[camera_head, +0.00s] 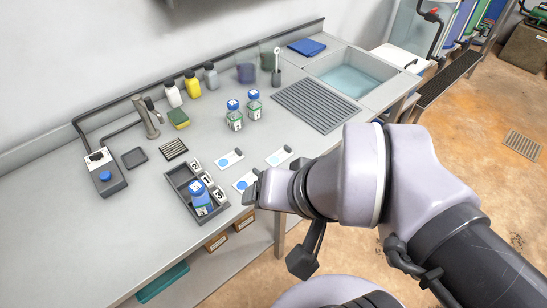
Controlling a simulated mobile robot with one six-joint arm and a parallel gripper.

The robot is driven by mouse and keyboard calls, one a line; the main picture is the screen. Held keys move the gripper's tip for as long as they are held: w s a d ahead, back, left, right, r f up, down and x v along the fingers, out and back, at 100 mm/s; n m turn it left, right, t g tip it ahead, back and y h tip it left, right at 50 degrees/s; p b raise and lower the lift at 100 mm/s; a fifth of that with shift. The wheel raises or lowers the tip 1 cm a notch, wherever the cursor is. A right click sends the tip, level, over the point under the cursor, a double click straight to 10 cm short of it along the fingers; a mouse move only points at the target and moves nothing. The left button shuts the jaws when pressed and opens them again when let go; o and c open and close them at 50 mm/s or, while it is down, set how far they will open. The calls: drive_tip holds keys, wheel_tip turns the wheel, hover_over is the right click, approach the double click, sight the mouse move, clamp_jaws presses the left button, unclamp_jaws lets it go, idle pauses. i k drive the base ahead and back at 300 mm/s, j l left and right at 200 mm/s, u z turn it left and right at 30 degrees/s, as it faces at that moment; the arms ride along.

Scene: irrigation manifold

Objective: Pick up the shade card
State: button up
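Three white cards lie flat on the grey counter. The left card (230,159) has a blue spot and a dark end. The right card (279,156) has a pale blue-green spot and a dark end. The near card (243,183) has a blue spot and is partly hidden by my gripper. I cannot tell which of them is the shade card. My gripper (249,189) is over the counter's front part, beside or above the near card. The view does not show its finger gap clearly, or whether it touches the card.
A dark tray (180,186) with a blue bottle (200,199) and numbered white pieces stands left of my gripper. Two blue-capped jars (234,117) stand behind the cards. A ribbed drainer (316,106) and sink (350,79) lie at the right. The counter's left front is clear.

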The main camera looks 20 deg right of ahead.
sight(240, 186)
drive_tip(key=i+l+u, duration=0.25)
drive_tip(key=l+u, duration=0.25)
drive_tip(key=i+l+u, duration=0.15)
drive_tip(key=l+u, duration=0.3)
drive_tip(key=i+l+u, duration=0.1)
drive_tip(key=l+u, duration=0.85)
drive_tip(key=k+l, duration=0.05)
